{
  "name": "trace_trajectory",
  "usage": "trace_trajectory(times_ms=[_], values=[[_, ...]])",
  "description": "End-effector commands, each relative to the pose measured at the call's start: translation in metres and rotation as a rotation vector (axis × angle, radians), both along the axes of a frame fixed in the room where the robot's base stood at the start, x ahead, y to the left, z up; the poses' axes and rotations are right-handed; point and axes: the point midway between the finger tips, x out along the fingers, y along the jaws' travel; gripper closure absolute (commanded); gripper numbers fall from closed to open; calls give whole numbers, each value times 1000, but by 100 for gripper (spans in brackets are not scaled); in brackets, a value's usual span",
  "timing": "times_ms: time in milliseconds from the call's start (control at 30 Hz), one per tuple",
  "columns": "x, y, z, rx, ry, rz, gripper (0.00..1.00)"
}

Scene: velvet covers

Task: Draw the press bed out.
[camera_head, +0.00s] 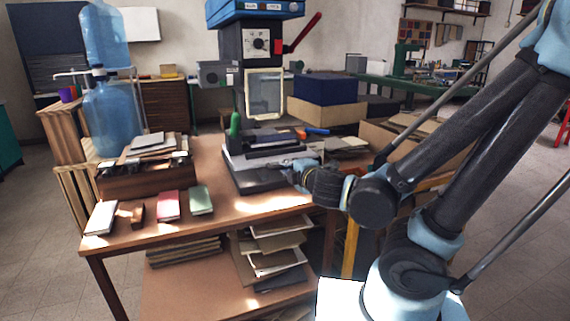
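The press stands on the wooden table, with a blue top (255,8), a dark head (258,45) with a dial, and a red lever (304,33). The dark press bed (258,179) lies low under the head, at the middle of the table, with a light grey edge. My gripper (290,168) is at the right front part of the bed, reached in from the right. It appears to be at or touching the bed's edge. Its fingers are small and dark against the bed, so whether they are closed on it is unclear.
Small books in white (101,218), red (168,205) and green (201,200) lie along the table's front left. A wooden box of books (147,182) stands behind them. Dark blue boxes (325,89) stand behind right. The tabletop just left of the bed's front is clear.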

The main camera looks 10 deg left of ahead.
Motion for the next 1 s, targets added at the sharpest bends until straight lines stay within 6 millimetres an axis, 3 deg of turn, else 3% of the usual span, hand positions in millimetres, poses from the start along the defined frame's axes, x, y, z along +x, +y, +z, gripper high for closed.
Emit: trace_trajectory(times_ms=[400,1000], values=[[-37,-23,-2,1,5,2,100],[-48,-31,-3,1,7,1,100]])
